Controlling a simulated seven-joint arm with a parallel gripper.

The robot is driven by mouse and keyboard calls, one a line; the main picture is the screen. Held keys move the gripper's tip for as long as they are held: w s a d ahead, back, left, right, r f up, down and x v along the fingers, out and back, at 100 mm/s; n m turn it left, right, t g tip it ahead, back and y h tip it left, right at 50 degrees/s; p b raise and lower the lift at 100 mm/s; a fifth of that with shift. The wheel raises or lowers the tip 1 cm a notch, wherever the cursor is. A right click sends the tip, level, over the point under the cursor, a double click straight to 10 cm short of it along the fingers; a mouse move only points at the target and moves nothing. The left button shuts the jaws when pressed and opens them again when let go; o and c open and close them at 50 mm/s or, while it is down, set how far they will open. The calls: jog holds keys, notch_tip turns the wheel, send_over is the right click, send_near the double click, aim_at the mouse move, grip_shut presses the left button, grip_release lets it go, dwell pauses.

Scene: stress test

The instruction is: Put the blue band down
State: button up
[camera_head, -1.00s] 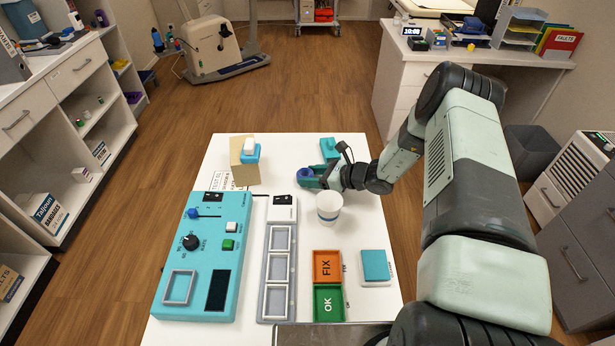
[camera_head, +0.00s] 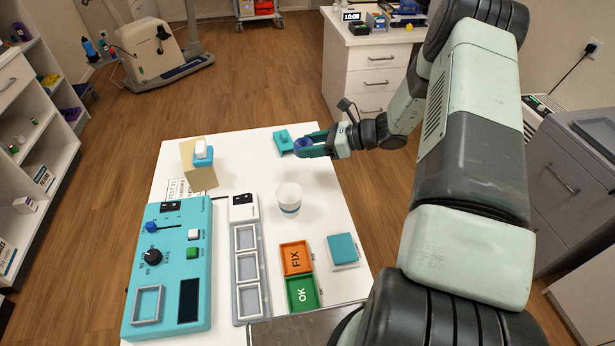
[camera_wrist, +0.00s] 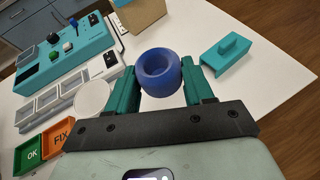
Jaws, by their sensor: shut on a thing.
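The blue band (camera_wrist: 160,72) is a thick dark blue ring held between the two teal fingers of my gripper (camera_wrist: 161,86). In the head view the band (camera_head: 303,147) shows at the fingertips, near the far right part of the white table. My gripper (camera_head: 312,148) is shut on it. I cannot tell for sure whether the band touches the table. In the wrist view this block (camera_wrist: 226,56) is right of the fingers.
Orange FIX (camera_head: 296,258) and green OK (camera_head: 302,293) trays, a grey three-slot rack (camera_head: 247,263), a teal control panel (camera_head: 170,262) and a teal-topped pad (camera_head: 343,249) fill the near part. A cardboard box (camera_head: 201,176) stands far left.

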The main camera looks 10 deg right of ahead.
jog(key=s+d+f, duration=0.1)
jog(key=d, duration=0.1)
send_over(320, 180)
notch_tip(320, 180, down, 4)
jog(key=shift+f, duration=2.5)
jog(key=shift+f, duration=0.1)
jog(key=o, duration=1)
jog(key=shift+d+r, duration=0.15)
jog(key=shift+r, duration=0.05)
jog(key=v, duration=1.1)
jog(key=shift+s+d+r, duration=0.1)
jog(key=shift+d, duration=0.15)
